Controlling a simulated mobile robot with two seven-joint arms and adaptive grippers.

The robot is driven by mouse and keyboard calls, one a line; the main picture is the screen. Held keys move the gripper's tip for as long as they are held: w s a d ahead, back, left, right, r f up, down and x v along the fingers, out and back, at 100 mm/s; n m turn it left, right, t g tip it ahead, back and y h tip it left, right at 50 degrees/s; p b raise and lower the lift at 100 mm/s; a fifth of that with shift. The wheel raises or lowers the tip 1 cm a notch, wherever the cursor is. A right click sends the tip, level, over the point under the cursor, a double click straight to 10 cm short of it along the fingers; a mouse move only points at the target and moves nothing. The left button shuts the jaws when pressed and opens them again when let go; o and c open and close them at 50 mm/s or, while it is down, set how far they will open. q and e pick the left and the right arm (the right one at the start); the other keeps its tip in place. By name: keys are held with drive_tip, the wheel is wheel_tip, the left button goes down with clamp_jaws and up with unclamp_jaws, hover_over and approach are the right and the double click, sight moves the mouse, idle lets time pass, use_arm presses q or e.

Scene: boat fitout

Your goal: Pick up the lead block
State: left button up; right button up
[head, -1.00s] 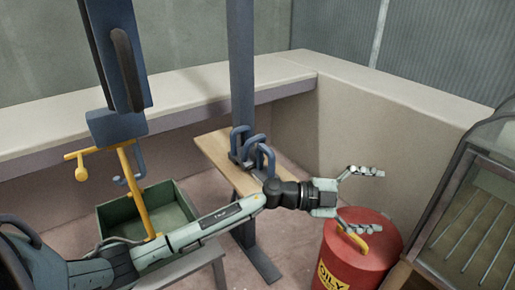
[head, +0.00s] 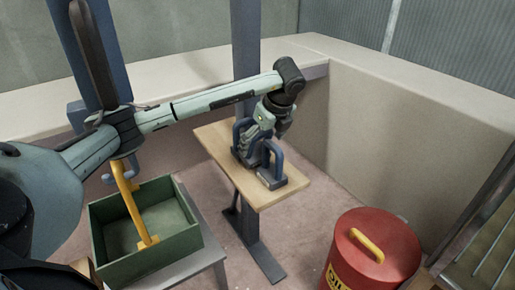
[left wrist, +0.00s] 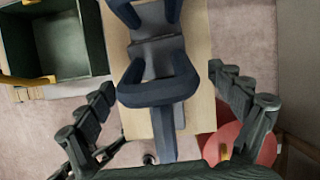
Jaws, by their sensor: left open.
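Contact with the handle cannot be told. My right gripper is not in view.
A green open box (head: 111,243) on a grey stand is at the left, with a yellow bar over it. A red oily-waste bin (head: 370,262) with a yellow handle stands at the lower right. A dark post (head: 246,45) rises behind the wooden top. A pale ledge runs behind.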

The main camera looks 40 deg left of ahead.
sight(257, 153)
use_arm(q)
drive_tip(key=x, duration=0.4)
drive_tip(key=shift+a+f, duration=0.1)
drive_tip(key=shift+f, duration=0.15)
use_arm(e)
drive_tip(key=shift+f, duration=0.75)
use_arm(q)
drive_tip(key=shift+c, duration=0.2)
drive_tip(key=c, duration=1.7)
drive_tip(key=shift+r, duration=0.15)
drive_tip(key=shift+c, duration=0.5)
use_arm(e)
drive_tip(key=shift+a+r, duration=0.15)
use_arm(q)
drive_tip(key=shift+r, duration=0.1)
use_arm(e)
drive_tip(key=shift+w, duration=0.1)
